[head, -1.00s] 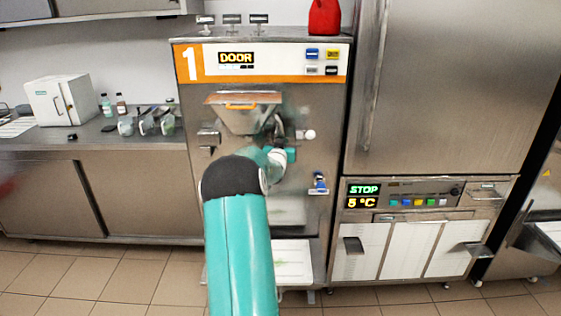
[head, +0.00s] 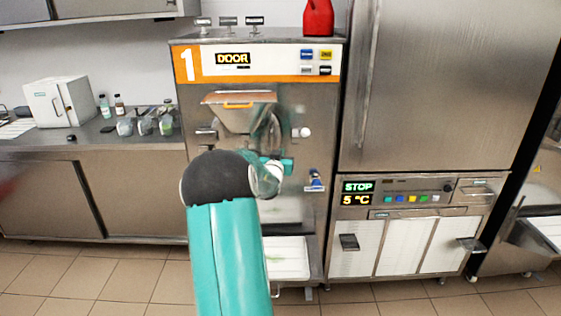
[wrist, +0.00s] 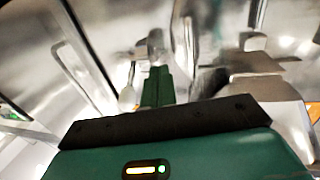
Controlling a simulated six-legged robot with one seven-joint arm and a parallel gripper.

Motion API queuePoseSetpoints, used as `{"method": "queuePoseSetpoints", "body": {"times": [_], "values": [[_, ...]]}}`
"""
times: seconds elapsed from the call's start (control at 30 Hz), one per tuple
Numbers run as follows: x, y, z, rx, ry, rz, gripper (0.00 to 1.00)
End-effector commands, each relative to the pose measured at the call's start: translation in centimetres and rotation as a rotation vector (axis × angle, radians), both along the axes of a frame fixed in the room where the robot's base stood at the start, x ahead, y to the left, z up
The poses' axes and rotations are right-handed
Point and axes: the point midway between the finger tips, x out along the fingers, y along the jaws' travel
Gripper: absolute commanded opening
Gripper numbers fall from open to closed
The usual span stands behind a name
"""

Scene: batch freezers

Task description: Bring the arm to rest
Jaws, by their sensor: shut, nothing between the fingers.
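My arm rises from the bottom of the head view, teal with a black elbow, and bends toward the front of batch freezer 1 (head: 292,111). My gripper (wrist: 157,82) shows in the wrist view as green fingers close together, empty. In the head view the arm's far end is blurred in front of the machine, to the right of the hopper (head: 230,117), and the fingers are hard to make out. The machine's display reads DOOR. I cannot tell whether the gripper touches the machine.
A cabinet with a STOP 5 °C panel (head: 357,193) stands right of the machine. A counter (head: 90,138) with a white box (head: 58,101), bottles and cups is at left. A white tray (head: 289,258) sits low on the machine. Tiled floor in front is clear.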

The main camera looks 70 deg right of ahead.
Motion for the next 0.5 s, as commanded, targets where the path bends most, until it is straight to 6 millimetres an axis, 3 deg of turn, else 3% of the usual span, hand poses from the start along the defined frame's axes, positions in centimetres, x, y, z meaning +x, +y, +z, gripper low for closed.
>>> {"method": "queuePoseSetpoints", "body": {"times": [0.2, 0.5], "values": [[-1.0, 3.1, 0.1, -0.001, -0.002, 0.003, 0.00], [-1.4, 4.1, 0.1, -0.001, -0.001, 0.002, 0.00]]}}
